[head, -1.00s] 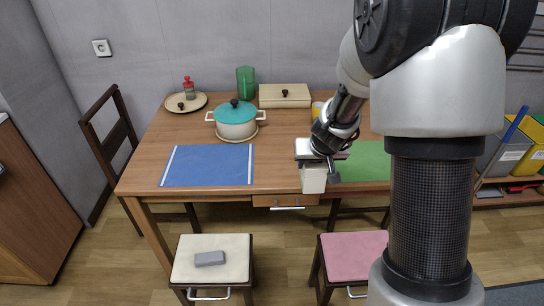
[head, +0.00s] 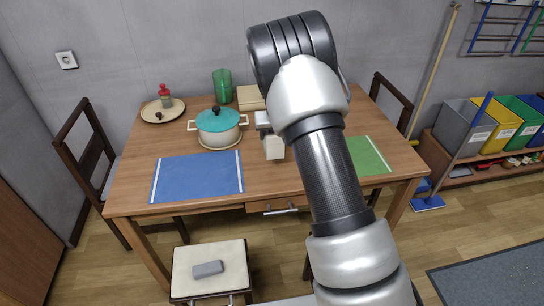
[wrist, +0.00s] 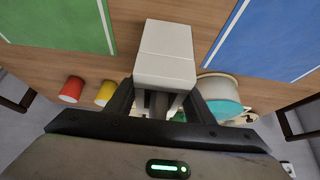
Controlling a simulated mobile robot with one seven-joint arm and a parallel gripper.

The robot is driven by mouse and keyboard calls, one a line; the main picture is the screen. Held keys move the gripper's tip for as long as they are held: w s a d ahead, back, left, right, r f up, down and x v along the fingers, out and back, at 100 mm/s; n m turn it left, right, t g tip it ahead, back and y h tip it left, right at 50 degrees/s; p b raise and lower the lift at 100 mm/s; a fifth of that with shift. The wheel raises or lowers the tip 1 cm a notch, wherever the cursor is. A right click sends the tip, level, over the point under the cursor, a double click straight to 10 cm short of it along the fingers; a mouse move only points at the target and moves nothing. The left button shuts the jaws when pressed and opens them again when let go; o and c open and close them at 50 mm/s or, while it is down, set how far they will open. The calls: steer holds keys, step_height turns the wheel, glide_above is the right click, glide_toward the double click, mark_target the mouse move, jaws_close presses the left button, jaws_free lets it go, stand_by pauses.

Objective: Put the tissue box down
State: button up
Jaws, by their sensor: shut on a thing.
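The tissue box is a small white box (head: 274,148), partly hidden by my arm in the head view. It also fills the upper middle of the wrist view (wrist: 165,58). My gripper (wrist: 158,98) is shut on it, with a dark finger on each side. In the head view my gripper (head: 264,124) is mostly behind my arm. The box is over the wooden table (head: 222,168), between the blue mat and the green mat. I cannot tell whether its bottom touches the table.
A teal-lidded pot (head: 218,126) stands just left of the box. The blue mat (head: 197,176) and green mat (head: 368,156) are bare where visible. A red cup (wrist: 71,89) and a yellow cup (wrist: 105,93) stand nearby. A grey block (head: 208,269) lies on a stool.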

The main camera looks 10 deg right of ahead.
step_height(320, 180, down, 7)
steer(key=shift+f+b, duration=0.2)
steer(key=shift+b, duration=0.45)
steer(key=shift+f, duration=0.2)
steer(key=o, duration=1.1)
